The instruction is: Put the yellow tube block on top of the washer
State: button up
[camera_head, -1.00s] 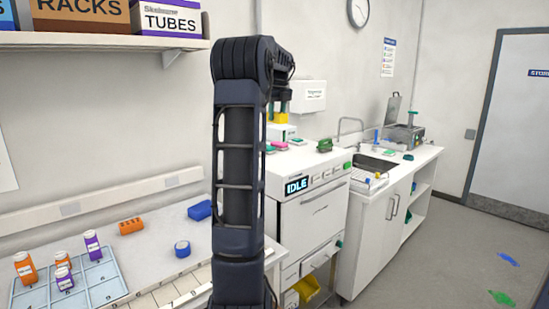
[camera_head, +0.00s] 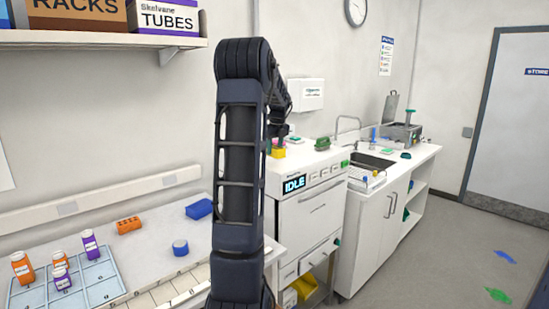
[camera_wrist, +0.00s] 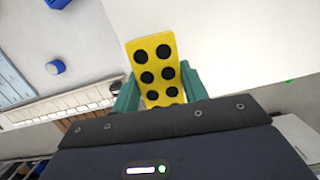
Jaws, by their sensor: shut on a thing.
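The yellow tube block (camera_wrist: 158,50), with rows of black holes, is between the teal fingers of my gripper (camera_wrist: 158,88), which is shut on it. In the head view the yellow block (camera_head: 278,152) shows just right of my arm, low at the left part of the washer's top. The washer (camera_head: 307,208) is a white machine with an IDLE display. In the wrist view, a broad white surface (camera_wrist: 235,40), apparently the washer top, lies below and right of the block. I cannot tell whether the block touches it.
A green block (camera_head: 322,144) sits farther right on the washer. The sink (camera_head: 370,161) is beyond it. At left are a blue block (camera_head: 198,208), an orange block (camera_head: 128,224), a blue round item (camera_head: 180,247) and a tray (camera_head: 108,287) with several bottles. An open yellow drawer (camera_head: 304,287) is low down.

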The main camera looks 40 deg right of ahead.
aim_at(275, 156)
jog(key=shift+f, duration=2)
jog(key=shift+f, duration=0.1)
jog(key=o, duration=1.1)
jog(key=shift+c, duration=0.2)
jog(key=r, duration=0.4)
jog(key=s+r, duration=0.1)
jog(key=r, duration=0.7)
jog(key=shift+s+a, duration=0.1)
jog(key=shift+s, duration=0.25)
